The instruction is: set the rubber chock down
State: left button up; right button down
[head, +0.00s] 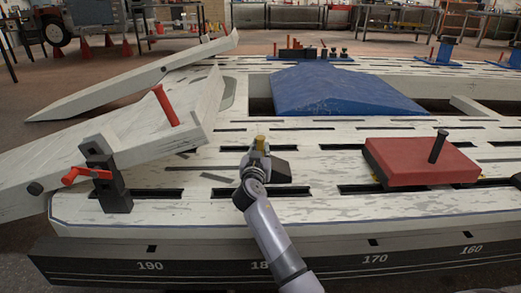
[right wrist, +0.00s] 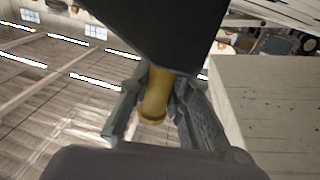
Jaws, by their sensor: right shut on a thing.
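The rubber chock is a black block (head: 279,171) with a yellow handle (head: 260,142). My right gripper (head: 258,153) is shut on the handle, above the pale slotted bench deck (head: 330,208). In the right wrist view the yellow handle (right wrist: 155,97) stands between the two fingers, and the black block (right wrist: 165,32) fills the top of the picture. In the head view the block shows just right of the gripper, partly hidden by it. I cannot tell whether its underside touches the deck. My left gripper is not in view.
A red block (head: 415,160) with a black pin lies right on the deck. A blue ramp-shaped plate (head: 345,90) is behind. Left stand a black clamp post with a red handle (head: 88,175), a red rod (head: 166,106) and pale beams. Bare deck lies between the gripper and the red block.

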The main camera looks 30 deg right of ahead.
jog(key=c, duration=1.9)
grip_release()
jog(key=o, duration=0.4)
